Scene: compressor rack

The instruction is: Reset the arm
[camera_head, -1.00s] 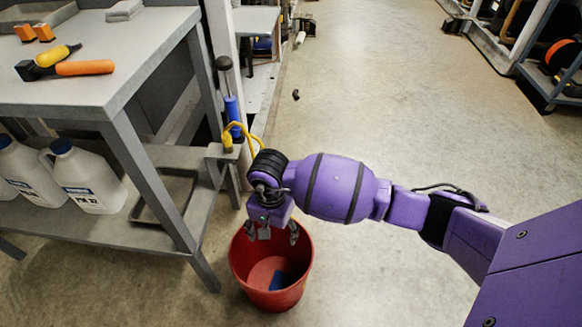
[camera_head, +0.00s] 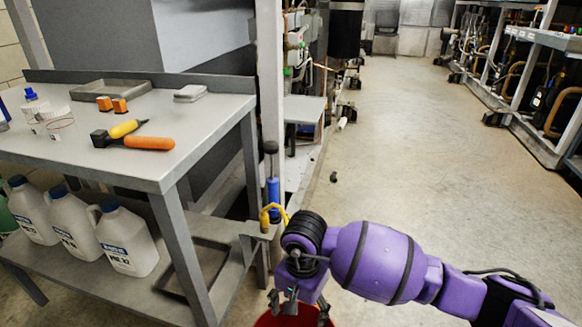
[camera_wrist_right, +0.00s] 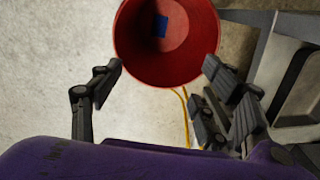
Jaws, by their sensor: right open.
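My right arm reaches in from the right in the head view. Its gripper (camera_head: 300,302) points down over the red bucket (camera_head: 268,320), which is mostly cut off by the lower edge. In the right wrist view the gripper (camera_wrist_right: 165,88) has its fingers spread apart with nothing between them. The red bucket (camera_wrist_right: 130,45) lies beyond the fingertips, with a small blue object (camera_wrist_right: 161,26) at its bottom. My left gripper is in neither view.
A grey workbench (camera_head: 200,108) at left holds an orange-handled tool (camera_head: 148,143), a tray (camera_head: 110,90) and orange blocks (camera_head: 112,105). White jugs (camera_head: 125,238) stand on its lower shelf. A blue pump (camera_head: 272,188) with a yellow hose stands beside it.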

